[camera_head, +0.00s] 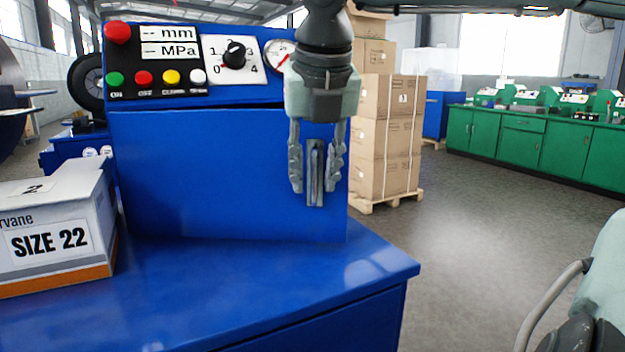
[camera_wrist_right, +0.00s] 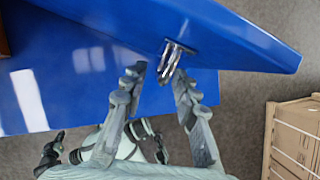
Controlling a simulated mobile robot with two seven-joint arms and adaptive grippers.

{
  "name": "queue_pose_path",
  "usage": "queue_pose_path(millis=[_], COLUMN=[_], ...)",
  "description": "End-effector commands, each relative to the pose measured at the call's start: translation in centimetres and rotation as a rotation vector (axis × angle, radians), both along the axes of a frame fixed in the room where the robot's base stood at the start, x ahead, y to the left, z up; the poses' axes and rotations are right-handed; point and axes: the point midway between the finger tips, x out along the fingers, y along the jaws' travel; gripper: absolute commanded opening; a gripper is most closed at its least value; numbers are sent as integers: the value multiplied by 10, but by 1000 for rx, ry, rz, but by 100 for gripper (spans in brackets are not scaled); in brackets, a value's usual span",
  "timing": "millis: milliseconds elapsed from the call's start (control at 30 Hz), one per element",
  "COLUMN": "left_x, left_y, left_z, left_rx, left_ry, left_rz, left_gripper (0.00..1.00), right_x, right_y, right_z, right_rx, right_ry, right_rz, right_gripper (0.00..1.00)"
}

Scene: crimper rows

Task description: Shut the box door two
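The blue machine's front door (camera_head: 210,170) is a flat panel below its control panel. I cannot tell for certain whether it stands ajar. A metal bar handle (camera_head: 315,172) sits upright near the door's right edge. It also shows in the right wrist view (camera_wrist_right: 177,54). My right gripper (camera_head: 316,188) reaches down from above, with one finger on each side of the handle. Its fingers are apart with visible gaps to the handle. The right wrist view shows the same open fingers (camera_wrist_right: 159,78).
A carton marked SIZE 22 (camera_head: 50,235) stands left on the blue bench top (camera_head: 250,285). The bench top before the door is clear. Stacked cartons (camera_head: 385,130) stand on a pallet behind at right. Green cabinets (camera_head: 520,140) line the far right, with open floor between.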

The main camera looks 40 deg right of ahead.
Motion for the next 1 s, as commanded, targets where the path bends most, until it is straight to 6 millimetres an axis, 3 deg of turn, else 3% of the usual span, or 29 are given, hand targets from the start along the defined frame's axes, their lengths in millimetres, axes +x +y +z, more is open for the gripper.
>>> queue_pose_path(millis=[167, 433, 700, 1000], left_x=[0, 0, 0, 0], left_y=[0, 0, 0, 0], left_z=[0, -1, 0, -1], left_rx=[0, 0, 0, 0], left_ry=[0, 0, 0, 1], left_rz=[0, 1, 1, 0], left_gripper=[0, 0, 0, 0], right_x=[4, 5, 5, 5], right_y=[-3, -4, -4, -4], right_z=[-13, -15, -14, -14], right_rx=[0, -1, -1, -1], right_ry=[0, -1, -1, -1], right_rz=[0, 0, 0, 0], right_gripper=[29, 29, 0, 0])
